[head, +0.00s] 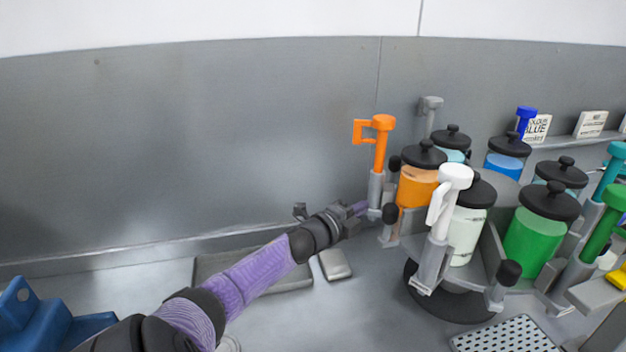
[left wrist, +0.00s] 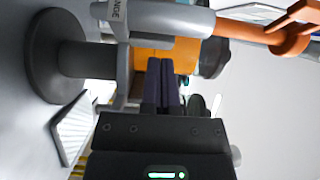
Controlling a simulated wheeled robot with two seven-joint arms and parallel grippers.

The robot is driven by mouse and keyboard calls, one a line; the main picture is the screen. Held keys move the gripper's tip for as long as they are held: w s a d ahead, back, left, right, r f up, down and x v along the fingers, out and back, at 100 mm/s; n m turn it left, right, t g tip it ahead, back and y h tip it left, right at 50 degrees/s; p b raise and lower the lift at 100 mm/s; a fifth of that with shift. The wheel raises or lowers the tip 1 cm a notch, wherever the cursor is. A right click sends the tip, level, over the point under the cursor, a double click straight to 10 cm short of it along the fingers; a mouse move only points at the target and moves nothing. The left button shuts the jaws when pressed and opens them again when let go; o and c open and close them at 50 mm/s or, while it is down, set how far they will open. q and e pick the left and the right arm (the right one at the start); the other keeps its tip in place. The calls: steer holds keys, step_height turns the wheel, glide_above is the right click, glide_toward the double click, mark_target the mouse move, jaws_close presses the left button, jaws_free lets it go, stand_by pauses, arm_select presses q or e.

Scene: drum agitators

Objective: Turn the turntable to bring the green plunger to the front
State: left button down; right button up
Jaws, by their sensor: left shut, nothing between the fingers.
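The turntable (head: 412,246) is a grey rotating stand bearing several lidded jars, with black knobs on its rim. The green plunger (head: 603,232) stands upright at its right side, beyond the green jar (head: 533,240); the picture edge cuts off part of its handle. The white plunger (head: 448,197) is at the front left. The orange plunger (head: 380,145) is at the left. My left gripper (head: 360,208) is shut and empty at the turntable's left edge, close to the orange plunger's holder; contact is unclear. Its dark purple fingers lie together in the left wrist view (left wrist: 162,84).
A perforated tray (head: 503,335) lies in front of the turntable. A blue object (head: 40,325) sits at the lower left. A yellow part (head: 598,294) shows at the right edge.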

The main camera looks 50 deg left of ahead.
arm_select(q)
steer(key=s+a+p, duration=0.1)
steer(key=s+a, duration=0.2)
steer(key=s, duration=0.6)
steer(key=shift+s, duration=0.4)
arm_select(e)
steer(key=shift+s+r, duration=0.15)
steer(key=shift+r, duration=0.35)
